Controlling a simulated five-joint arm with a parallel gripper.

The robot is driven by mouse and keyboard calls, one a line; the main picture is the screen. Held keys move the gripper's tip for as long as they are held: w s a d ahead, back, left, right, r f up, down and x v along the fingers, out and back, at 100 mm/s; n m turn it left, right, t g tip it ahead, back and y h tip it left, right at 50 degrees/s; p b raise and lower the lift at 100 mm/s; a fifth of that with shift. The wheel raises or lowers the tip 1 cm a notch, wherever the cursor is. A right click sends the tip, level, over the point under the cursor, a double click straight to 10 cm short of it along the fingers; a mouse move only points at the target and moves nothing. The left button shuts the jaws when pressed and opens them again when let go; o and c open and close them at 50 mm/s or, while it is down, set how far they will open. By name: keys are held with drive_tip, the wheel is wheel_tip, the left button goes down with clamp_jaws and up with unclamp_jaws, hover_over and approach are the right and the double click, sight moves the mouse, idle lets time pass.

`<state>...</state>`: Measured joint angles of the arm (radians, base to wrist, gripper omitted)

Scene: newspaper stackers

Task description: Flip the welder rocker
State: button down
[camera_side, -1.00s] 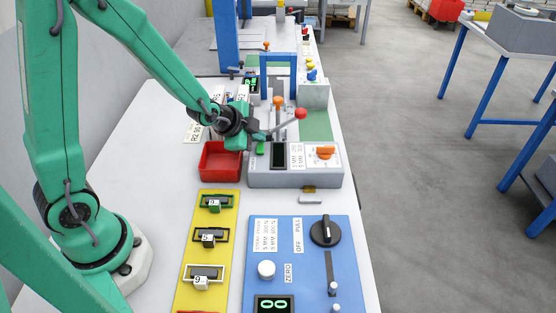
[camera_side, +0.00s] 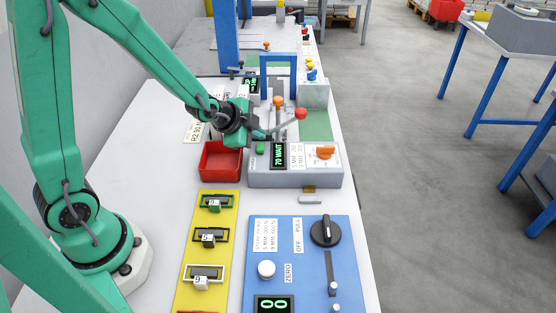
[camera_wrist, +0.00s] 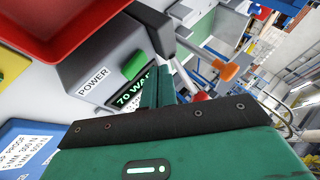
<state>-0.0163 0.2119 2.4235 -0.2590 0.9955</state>
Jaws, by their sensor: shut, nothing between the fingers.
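The welder is a grey box (camera_side: 300,178) on the white bench. Its green rocker (camera_side: 260,148) is at the far left of its top; in the wrist view the rocker (camera_wrist: 135,64) stands tilted beside a POWER label (camera_wrist: 93,81). The welder display (camera_side: 278,155) is lit and reads 70 WAIT; it shows partly behind my fingers in the wrist view (camera_wrist: 128,98). My gripper (camera_side: 264,134) is shut and empty, just above and behind the rocker. The wrist view shows its fingers (camera_wrist: 160,88) apart from the rocker.
A red bin (camera_side: 221,162) stands left of the welder. A red-knobbed lever (camera_side: 300,114) and an orange knob (camera_side: 278,102) rise close behind it. An orange dial (camera_side: 324,152) is at its right. A blue panel (camera_side: 300,250) and yellow board (camera_side: 205,235) lie in front.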

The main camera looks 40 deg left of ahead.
sight(258, 148)
drive_tip(key=shift+r, duration=0.3)
drive_tip(key=shift+s+d+r, duration=0.15)
drive_tip(key=shift+d+r, duration=0.05)
drive_tip(key=shift+r, duration=1)
drive_tip(key=shift+s+d+r, duration=0.15)
drive_tip(key=shift+r, duration=1)
drive_tip(key=s+r+n+g, duration=0.1)
drive_tip(key=s+r+n, duration=0.4)
drive_tip(key=s, duration=0.5)
drive_tip(key=s+r+n+g, duration=0.2)
drive_tip(key=s+r+n, duration=0.3)
drive_tip(key=s, duration=0.5)
drive_tip(key=shift+r+n, duration=0.4)
drive_tip(key=shift+n, duration=0.2)
